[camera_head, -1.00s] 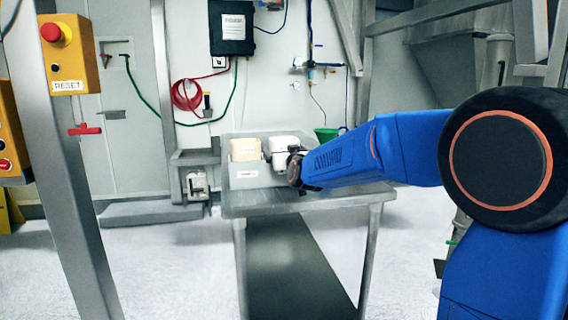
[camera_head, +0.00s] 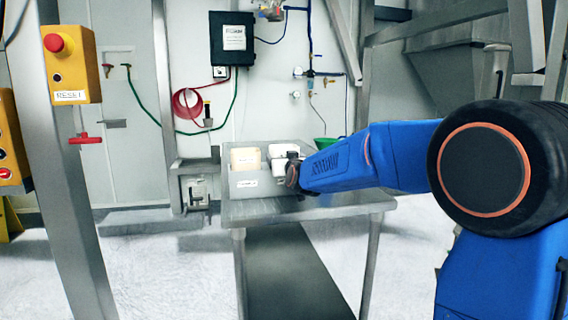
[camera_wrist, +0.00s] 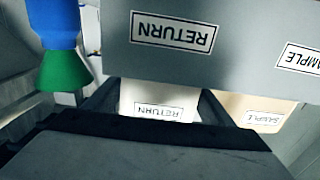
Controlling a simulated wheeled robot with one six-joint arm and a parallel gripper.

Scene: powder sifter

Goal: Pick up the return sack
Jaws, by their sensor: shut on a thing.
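The return sack is a white block-like sack (camera_head: 279,154) at the right side of a grey bin on the steel table. In the wrist view the sack (camera_wrist: 132,100) shows an upside-down RETURN label between my fingers. My gripper (camera_wrist: 158,102) is shut on it; the wrist hides part of the sack in the head view (camera_head: 291,168). Its top stands a little above the tan sack beside it. I cannot tell whether its base is clear of the bin floor.
The grey bin (camera_head: 245,185) carries RETURN and SAMPLE labels. The tan SAMPLE sack (camera_head: 245,157) stands just left of the white one. A green funnel-like nozzle (camera_wrist: 65,71) is close by in the wrist view. The table's (camera_head: 345,203) right part is clear.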

